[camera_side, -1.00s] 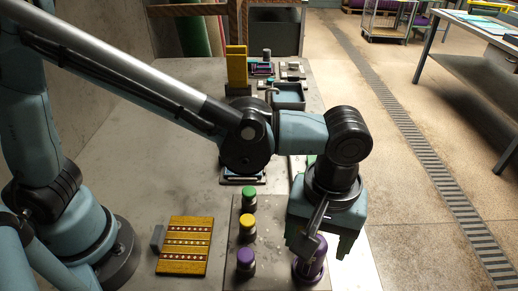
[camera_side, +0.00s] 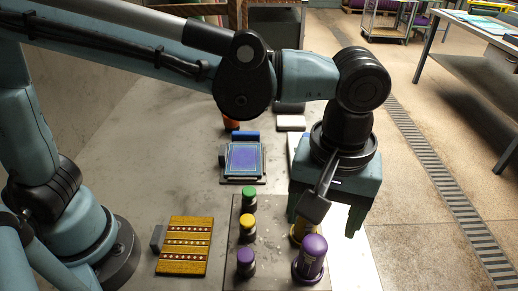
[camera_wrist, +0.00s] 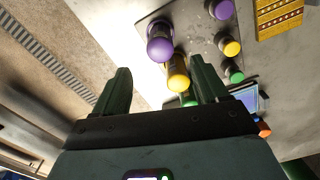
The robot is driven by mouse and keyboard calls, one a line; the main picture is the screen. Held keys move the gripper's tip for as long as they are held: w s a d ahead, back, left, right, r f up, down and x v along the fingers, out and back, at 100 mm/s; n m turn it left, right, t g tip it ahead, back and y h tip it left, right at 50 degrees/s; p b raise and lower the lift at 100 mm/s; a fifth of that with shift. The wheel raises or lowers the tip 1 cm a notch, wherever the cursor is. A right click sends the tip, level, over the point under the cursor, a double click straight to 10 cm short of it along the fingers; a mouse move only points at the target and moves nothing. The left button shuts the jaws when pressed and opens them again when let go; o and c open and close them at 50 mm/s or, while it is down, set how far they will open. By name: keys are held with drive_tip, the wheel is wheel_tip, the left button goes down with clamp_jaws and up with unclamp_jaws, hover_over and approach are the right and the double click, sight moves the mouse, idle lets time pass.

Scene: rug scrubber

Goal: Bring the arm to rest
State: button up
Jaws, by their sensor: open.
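My gripper (camera_side: 330,218) is open, pointing down above the right side of the grey plate (camera_side: 272,275). In the wrist view my gripper (camera_wrist: 160,85) has its two green fingers spread apart with nothing held between them. A large purple-topped bottle (camera_side: 312,258) stands upright on the plate, just in front of the gripper and apart from it. A yellow-topped bottle (camera_side: 297,232) stands behind it, partly hidden by the gripper. The same purple top (camera_wrist: 160,45) and yellow top (camera_wrist: 179,75) show in the wrist view.
Small green (camera_side: 249,194), yellow (camera_side: 247,222) and purple (camera_side: 245,257) capped pieces stand on the plate's left side. A patterned yellow rug (camera_side: 184,246) lies further left. A blue-purple square pad (camera_side: 243,158) lies behind the plate.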

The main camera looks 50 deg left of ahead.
drive_tip(key=w+a+m+t, duration=0.2)
drive_tip(key=a+m+t, duration=0.3)
drive_tip(key=a, duration=2.3)
drive_tip(key=shift+f+t, duration=0.45)
drive_tip(key=shift+t, duration=0.55)
